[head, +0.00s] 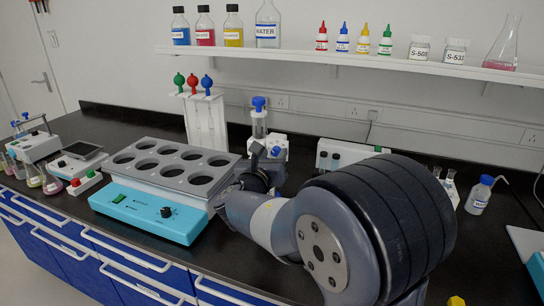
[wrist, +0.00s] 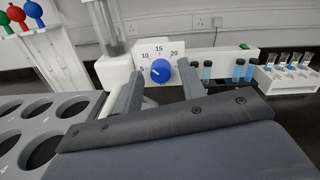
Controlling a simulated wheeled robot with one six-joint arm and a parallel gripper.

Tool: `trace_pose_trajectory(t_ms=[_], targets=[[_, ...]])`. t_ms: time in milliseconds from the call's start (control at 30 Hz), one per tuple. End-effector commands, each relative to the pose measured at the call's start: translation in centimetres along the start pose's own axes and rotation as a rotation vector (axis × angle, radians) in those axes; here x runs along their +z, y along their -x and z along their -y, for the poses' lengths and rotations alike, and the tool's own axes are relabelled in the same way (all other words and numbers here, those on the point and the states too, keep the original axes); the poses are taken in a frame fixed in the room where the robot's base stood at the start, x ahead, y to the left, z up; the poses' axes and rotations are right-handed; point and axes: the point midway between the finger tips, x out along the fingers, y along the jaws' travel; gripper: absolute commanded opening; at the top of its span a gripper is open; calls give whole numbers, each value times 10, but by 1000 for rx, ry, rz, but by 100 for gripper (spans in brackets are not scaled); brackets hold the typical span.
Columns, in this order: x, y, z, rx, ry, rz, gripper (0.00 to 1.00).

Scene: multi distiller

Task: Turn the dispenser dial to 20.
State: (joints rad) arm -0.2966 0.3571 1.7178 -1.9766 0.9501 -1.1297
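The dispenser (head: 259,125) stands near the back wall in the head view, with a clear cylinder and a blue top. In the wrist view its white base carries a blue round dial (wrist: 160,71) with 5, 10, 15 and 20 printed around it. A pale mark on the dial seems to face the 5 side. My gripper (wrist: 160,76) is open, with one grey finger on each side of the dial in the picture. I see no clear contact with the dial. In the head view my arm partly hides the gripper (head: 262,172) and the dispenser base.
A water bath (head: 150,219) with several round holes stands left of my gripper. A rack with coloured pipettes (head: 205,120) is behind it. A white holder with dark vials (wrist: 230,64) and a tube rack (wrist: 287,80) stand right of the dispenser. A shelf (head: 350,61) with bottles hangs above.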

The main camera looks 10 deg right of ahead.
Motion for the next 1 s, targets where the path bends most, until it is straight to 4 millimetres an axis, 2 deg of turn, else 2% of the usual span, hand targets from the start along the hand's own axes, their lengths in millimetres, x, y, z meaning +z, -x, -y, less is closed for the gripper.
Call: trace_pose_trajectory(t_ms=[67,467,767,1000], targets=[[0,0,0,0,0,0,32],[0,0,0,0,0,0,0],[-2,0,-1,0,-36,1,0],[-6,0,-1,-3,-171,8,0]])
